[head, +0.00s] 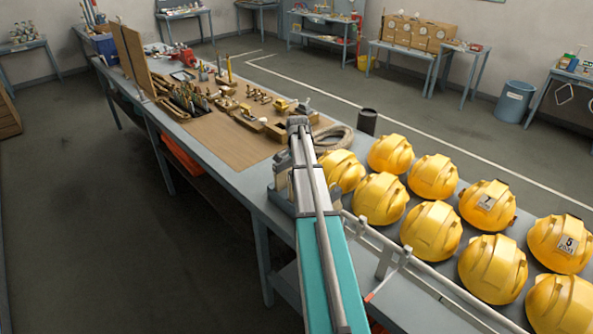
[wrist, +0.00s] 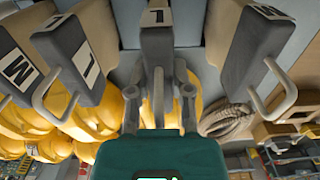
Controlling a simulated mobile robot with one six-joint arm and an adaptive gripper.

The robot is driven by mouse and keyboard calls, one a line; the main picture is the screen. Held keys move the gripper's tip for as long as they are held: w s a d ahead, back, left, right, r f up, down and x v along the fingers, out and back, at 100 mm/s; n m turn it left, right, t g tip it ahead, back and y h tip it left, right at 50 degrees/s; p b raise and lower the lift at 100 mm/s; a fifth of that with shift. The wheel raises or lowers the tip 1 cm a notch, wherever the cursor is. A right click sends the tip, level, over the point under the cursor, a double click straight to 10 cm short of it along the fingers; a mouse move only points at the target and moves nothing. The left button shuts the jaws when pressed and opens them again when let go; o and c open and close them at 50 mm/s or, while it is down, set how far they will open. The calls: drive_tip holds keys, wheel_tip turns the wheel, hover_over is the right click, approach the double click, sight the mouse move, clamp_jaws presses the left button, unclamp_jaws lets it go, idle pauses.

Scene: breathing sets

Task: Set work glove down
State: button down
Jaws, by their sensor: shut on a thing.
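My gripper (wrist: 159,92) shows in the wrist view, with grey fingers reaching forward from its teal body. The fingers close around the loop-like handle at the near end of a grey block labelled 1 (wrist: 157,38). I cannot make out a work glove in either view; any part between the fingers is hidden. In the head view my arm reaches over the bench (head: 235,205), and its grey end partly covers the blocks there.
Several yellow helmets (head: 435,175) crowd the bench's right part. A coiled rope (head: 335,138) and a dark cup (head: 367,121) lie beyond. A brown board (head: 235,150) holds small tools. A pale rail (head: 400,258) runs along the near edge. The floor on the left is clear.

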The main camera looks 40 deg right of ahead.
drive_tip(key=shift+f+b, duration=0.5)
drive_tip(key=shift+f, duration=0.1)
drive_tip(key=shift+c, duration=2.3)
unclamp_jaws()
